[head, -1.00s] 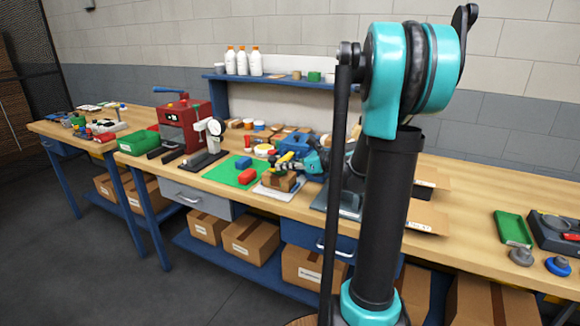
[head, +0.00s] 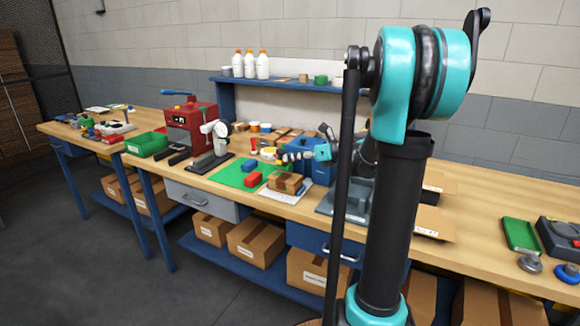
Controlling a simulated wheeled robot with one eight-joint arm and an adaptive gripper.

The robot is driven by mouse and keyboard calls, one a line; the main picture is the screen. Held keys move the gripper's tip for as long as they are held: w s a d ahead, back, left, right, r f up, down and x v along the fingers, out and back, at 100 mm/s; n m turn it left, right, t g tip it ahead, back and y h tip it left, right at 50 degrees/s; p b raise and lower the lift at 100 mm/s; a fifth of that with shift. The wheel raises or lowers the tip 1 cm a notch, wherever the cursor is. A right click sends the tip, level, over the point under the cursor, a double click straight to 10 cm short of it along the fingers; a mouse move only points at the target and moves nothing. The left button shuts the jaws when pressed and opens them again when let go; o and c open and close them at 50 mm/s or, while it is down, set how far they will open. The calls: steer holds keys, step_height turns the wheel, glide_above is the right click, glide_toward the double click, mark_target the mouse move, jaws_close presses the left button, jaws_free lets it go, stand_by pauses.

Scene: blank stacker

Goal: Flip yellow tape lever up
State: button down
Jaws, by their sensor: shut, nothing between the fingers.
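A small yellow part (head: 268,154) shows at the back of the green mat. It is too small to tell whether it is the tape lever or which way a lever stands. My gripper (head: 282,157) is shut and empty, small in the picture, pointing left. It is just right of the yellow part in the picture; I cannot tell whether they touch. A brown box (head: 285,183) sits below my gripper on a white sheet. My upright arm link hides part of the bench to the right.
The wooden bench (head: 480,215) holds a green mat (head: 232,178) with red and blue blocks. A red press (head: 190,128) and a dial gauge (head: 219,130) stand left. A blue bin (head: 318,172) is behind the box. A shelf with white bottles (head: 250,66) is at the back.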

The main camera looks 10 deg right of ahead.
steer(key=w+d+r+m+g+y, duration=0.1)
steer(key=w+d+r+m, duration=0.2)
steer(key=w+d+r, duration=0.2)
steer(key=shift+w+d+r, duration=0.35)
steer(key=shift+w+r, duration=1.05)
steer(key=shift+w, duration=0.05)
steer(key=s+a+f+n+t+h, duration=0.1)
steer(key=s+a+f+n, duration=0.2)
steer(key=s+f, duration=0.25)
steer(key=s+a+f+n+t+h, duration=0.1)
steer(key=s+a+f+n, duration=0.1)
steer(key=s+a+f, duration=0.3)
steer(key=s+d+r, duration=0.2)
steer(key=s+d, duration=0.2)
steer(key=d, duration=0.5)
steer(key=s+a+f+n+g+h, duration=0.1)
steer(key=s+f+n, duration=0.2)
steer(key=s+a+f+n+g+h, duration=0.1)
steer(key=s+a+f+n+h, duration=0.1)
steer(key=s+f+n, duration=0.1)
steer(key=s+a+f+n+g+h, duration=0.1)
steer(key=s+a+f+n, duration=0.1)
steer(key=s+f+n, duration=0.1)
steer(key=shift+a+f+n, duration=0.1)
steer(key=shift+f+n, duration=0.6)
steer(key=shift+f, duration=0.25)
